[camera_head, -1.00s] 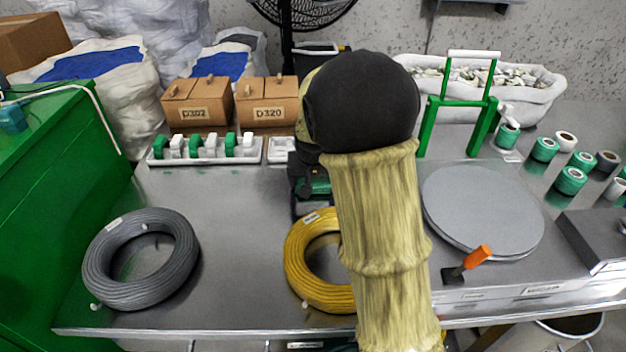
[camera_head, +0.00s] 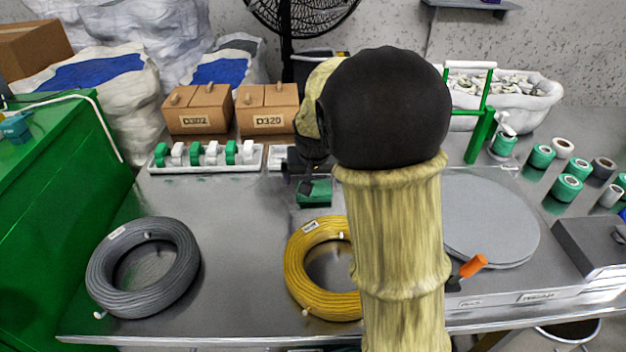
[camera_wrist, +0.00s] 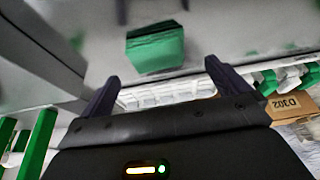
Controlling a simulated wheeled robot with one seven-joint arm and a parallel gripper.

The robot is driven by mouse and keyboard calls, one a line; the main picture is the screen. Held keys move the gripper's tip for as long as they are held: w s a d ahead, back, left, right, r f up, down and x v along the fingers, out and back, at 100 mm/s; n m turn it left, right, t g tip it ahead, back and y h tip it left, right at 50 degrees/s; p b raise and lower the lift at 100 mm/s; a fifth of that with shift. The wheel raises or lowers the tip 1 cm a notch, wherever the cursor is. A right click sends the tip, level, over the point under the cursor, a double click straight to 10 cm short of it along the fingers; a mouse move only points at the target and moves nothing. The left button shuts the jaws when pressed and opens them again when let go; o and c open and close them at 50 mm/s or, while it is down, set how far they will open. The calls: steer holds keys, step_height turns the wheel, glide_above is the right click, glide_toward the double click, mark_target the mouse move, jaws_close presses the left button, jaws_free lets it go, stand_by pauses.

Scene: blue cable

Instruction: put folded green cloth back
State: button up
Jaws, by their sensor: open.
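A folded green cloth (camera_head: 314,193) lies on the metal table, behind the yellow cable coil and in front of the white trays. In the wrist view the cloth (camera_wrist: 155,48) shows beyond my fingertips, between their lines, with a gap to each finger. My gripper (camera_wrist: 162,70) is open and empty. In the head view my gripper (camera_head: 306,184) is just above and beside the cloth, partly hidden by my own arm.
A yellow coil (camera_head: 303,276) and a grey coil (camera_head: 106,275) lie in front. A white tray of green and white pieces (camera_head: 206,167) stands behind, before two brown boxes (camera_head: 197,107). A grey disc (camera_head: 490,218) and several tape rolls (camera_head: 566,187) are right. Table between the coils is clear.

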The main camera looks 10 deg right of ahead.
steer(key=p+v, duration=0.1)
steer(key=v, duration=0.5)
